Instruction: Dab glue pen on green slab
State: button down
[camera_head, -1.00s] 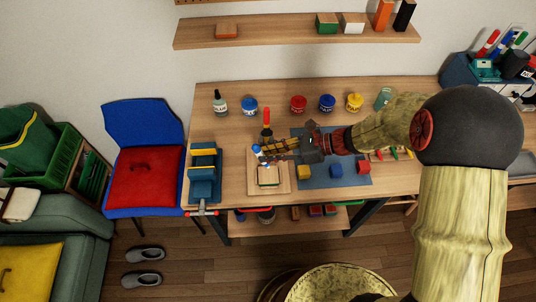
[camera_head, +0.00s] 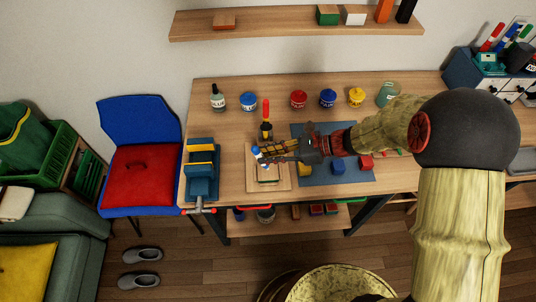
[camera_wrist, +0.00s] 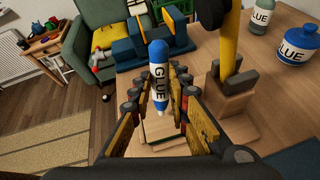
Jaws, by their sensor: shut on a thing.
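The glue pen (camera_wrist: 158,75) is blue with a white label and a pale nozzle. In the wrist view it stands nearly upright, nozzle down, between the fingers of my gripper (camera_wrist: 158,97), which is shut on it. In the head view my gripper (camera_head: 266,153) is above the far left part of a light wooden board (camera_head: 284,184), with the pen's blue end (camera_head: 256,151) at its tips. A flat slab with dark green edges (camera_head: 268,181) lies on that board, partly hidden by my gripper. I cannot tell whether the nozzle touches it.
A wooden block (camera_wrist: 220,112) holding a yellow-and-black tool stands close right of my fingers. A blue vise (camera_head: 202,170) is at the table's left edge. Glue bottle (camera_head: 218,99) and paint jars (camera_head: 299,99) line the back. Coloured cubes sit on a blue mat (camera_head: 352,180).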

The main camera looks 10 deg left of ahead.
jog(key=shift+f, duration=0.5)
dwell(1.0)
jog(key=shift+r+p, duration=2.9)
jog(key=shift+r, duration=0.7)
